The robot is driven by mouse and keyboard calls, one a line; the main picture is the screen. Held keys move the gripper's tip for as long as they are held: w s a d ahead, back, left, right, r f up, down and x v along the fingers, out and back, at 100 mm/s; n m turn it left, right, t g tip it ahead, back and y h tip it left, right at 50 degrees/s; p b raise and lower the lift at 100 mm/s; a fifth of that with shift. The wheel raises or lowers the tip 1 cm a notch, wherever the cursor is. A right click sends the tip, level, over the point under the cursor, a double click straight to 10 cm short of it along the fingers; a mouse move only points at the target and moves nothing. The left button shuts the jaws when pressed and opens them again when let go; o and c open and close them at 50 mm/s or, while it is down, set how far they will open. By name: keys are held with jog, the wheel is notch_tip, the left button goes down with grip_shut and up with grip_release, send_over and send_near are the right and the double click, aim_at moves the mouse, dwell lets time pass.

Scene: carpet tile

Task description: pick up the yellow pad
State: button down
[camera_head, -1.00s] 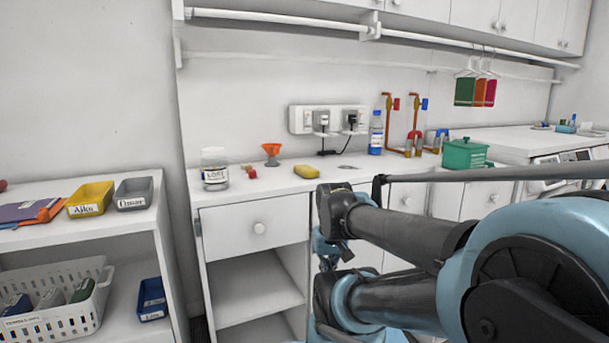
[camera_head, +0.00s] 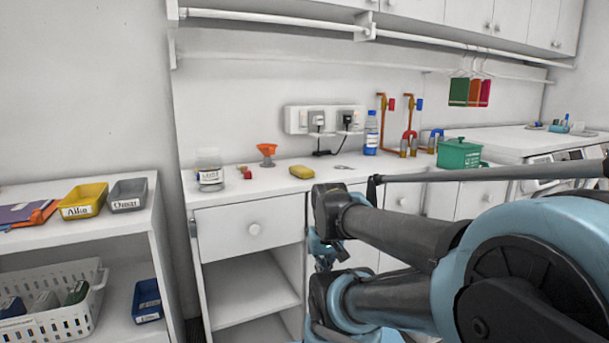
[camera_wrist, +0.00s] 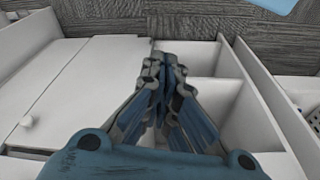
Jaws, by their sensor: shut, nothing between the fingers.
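The yellow pad (camera_head: 301,172) lies on the white counter (camera_head: 270,184) in the head view, right of the orange funnel. My gripper (camera_wrist: 165,62) shows in the wrist view with its fingers together and nothing between them. It is over open white shelving, apart from the pad. In the head view my arm hides most of the gripper, below and right of the pad. The pad does not show in the wrist view.
A clear jar (camera_head: 210,170), a small red item (camera_head: 246,173) and the orange funnel (camera_head: 267,153) stand left of the pad. A blue-capped bottle (camera_head: 371,133) and a green box (camera_head: 459,154) stand to the right. A drawer (camera_head: 250,226) is below.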

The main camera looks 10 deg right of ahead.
aim_at(302, 167)
dwell(0.4)
